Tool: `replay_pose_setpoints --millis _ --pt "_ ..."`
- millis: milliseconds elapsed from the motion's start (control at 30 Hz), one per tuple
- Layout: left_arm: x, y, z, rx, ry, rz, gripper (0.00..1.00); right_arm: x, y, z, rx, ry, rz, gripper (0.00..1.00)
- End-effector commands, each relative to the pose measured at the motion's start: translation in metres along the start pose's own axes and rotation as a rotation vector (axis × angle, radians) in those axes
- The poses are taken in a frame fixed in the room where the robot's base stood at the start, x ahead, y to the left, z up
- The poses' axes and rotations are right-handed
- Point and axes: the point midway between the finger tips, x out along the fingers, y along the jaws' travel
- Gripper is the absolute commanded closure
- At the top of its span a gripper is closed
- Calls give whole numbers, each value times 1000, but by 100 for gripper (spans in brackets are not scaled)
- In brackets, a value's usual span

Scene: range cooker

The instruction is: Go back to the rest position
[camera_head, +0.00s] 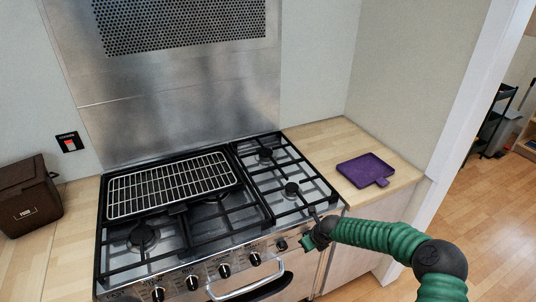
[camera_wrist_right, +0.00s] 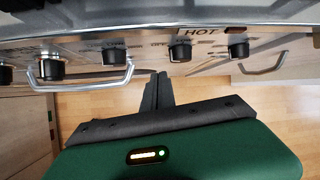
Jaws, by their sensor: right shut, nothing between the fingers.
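My right arm is green and black and comes in from the right in the head view. Its gripper (camera_head: 313,213) is at the front right edge of the range cooker (camera_head: 205,272), close to the knob at the right end of the control panel. In the right wrist view the dark fingers of this gripper (camera_wrist_right: 158,90) are together with nothing between them. The cooker's knobs and a metal handle (camera_wrist_right: 85,86) show beyond the fingers there. I cannot tell whether the gripper touches the cooker. My left gripper is not in view.
A wire rack (camera_head: 170,184) lies on the left of the hob. A purple tray (camera_head: 365,170) lies on the right counter (camera_head: 325,140). A brown box (camera_head: 28,196) stands on the left counter. A white wall edge (camera_head: 465,100) and open wooden floor (camera_head: 490,190) are at right.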

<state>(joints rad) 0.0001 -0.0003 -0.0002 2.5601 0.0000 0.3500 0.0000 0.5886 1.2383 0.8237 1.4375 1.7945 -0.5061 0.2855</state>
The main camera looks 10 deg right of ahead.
Motion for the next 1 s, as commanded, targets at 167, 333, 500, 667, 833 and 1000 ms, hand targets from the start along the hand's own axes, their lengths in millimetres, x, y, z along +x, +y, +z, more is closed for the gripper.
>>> replay_pose_setpoints --millis 167,333,500,667,833,1000 --pt "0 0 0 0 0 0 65 -71 41 44 -886 -109 -159 100" --pt "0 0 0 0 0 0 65 -158 106 -4 -1811 -101 -98 100" --pt "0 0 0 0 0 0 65 -233 134 -115 -2410 -3 153 100" --pt "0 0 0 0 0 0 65 -264 138 -174 -2617 43 315 100" --pt "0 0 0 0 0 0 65 -268 138 -182 -2645 49 341 100" --pt "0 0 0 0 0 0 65 -268 138 -182 -2645 49 341 100"
